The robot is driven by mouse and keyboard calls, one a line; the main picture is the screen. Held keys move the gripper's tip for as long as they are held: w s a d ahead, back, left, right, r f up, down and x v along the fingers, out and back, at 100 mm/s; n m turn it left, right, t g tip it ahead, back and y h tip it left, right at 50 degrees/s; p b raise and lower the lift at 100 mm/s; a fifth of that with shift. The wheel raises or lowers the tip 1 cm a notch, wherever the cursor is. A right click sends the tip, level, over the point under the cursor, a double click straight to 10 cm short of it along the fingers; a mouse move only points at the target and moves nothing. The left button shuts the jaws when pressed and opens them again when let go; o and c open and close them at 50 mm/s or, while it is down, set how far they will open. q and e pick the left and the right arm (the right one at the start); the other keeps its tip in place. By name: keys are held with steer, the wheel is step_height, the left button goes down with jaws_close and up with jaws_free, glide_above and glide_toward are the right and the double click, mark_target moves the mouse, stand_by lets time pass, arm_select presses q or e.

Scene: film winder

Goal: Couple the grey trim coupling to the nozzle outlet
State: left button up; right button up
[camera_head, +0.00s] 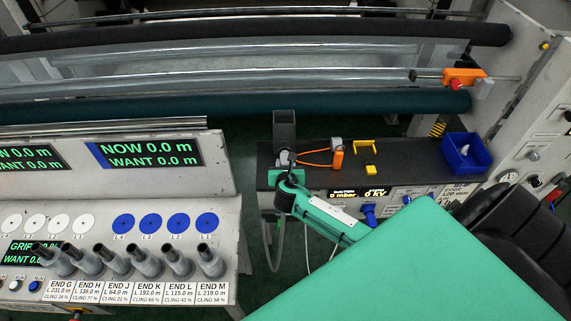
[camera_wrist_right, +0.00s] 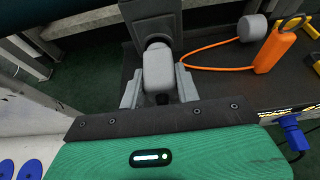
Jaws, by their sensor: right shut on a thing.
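The grey trim coupling (camera_wrist_right: 158,70) is a rounded block between the two grey fingers of my right gripper (camera_wrist_right: 159,88), which is shut on it. Its far end meets or overlaps the dark round outlet (camera_wrist_right: 156,42) under the dark grey nozzle box (camera_wrist_right: 150,14). I cannot tell whether it is seated or just in front. In the head view the nozzle box (camera_head: 285,125) stands at the left end of the dark bench, with my right gripper (camera_head: 284,164) just below it and the coupling small and partly hidden. My left gripper is not in view.
On the dark bench (camera_head: 410,156), an orange cord runs right to a grey cylinder (camera_head: 336,143) and an orange block (camera_head: 338,160). Yellow pieces (camera_head: 370,169) and a blue bin (camera_head: 466,153) lie further right. A panel with grey pegs (camera_head: 130,261) stands left; a hose hangs below.

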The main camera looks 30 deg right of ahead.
steer(key=shift+r, duration=0.1)
steer(key=shift+w+d+p, duration=0.15)
steer(key=shift+w+p, duration=0.05)
steer(key=shift+p, duration=0.15)
steer(key=o, duration=1.1)
